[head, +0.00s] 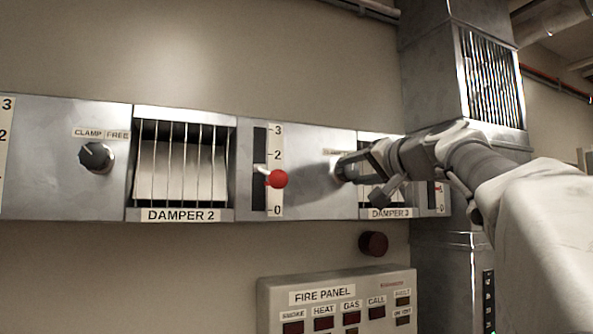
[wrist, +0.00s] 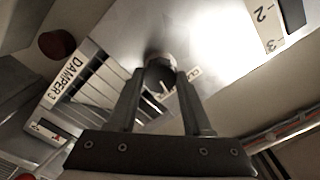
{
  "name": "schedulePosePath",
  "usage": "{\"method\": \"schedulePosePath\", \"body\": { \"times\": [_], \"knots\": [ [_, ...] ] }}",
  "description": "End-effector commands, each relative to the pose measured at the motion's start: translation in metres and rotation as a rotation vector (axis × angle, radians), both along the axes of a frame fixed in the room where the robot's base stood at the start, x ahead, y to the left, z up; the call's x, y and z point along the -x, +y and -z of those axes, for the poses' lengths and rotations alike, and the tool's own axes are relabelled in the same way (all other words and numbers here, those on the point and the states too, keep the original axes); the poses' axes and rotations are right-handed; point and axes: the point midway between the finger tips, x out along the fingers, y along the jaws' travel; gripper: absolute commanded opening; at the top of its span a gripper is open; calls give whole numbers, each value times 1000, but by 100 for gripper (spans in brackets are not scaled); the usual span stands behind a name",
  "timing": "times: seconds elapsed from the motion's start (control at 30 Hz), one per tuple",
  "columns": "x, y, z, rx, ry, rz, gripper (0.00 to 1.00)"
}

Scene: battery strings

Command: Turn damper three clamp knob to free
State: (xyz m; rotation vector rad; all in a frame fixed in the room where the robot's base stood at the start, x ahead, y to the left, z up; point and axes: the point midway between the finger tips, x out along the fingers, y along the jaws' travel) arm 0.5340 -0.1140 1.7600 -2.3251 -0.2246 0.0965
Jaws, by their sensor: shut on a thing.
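The damper three clamp knob (wrist: 160,76) is a dark round knob with a pale pointer line, on the metal panel in the wrist view. My gripper (wrist: 160,92) has its two fingers on either side of the knob and is shut on it. A small label beside the knob is partly hidden by a finger.
Left of my gripper is a lever with a red ball (head: 277,179) on a 0 to 3 scale. Another clamp knob (head: 96,157) sits left of the damper 2 grille (head: 180,165). A fire panel (head: 330,285) and a dark red round fitting (head: 373,243) are below.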

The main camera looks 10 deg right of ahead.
Motion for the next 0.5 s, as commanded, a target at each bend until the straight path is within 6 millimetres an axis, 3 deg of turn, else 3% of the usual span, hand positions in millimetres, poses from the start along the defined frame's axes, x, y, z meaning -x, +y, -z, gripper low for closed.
{"method": "schedulePosePath", "body": {
  "times": [0.5],
  "knots": [
    [0, 0, -2, -420, 80, 1, 0]
  ]
}}
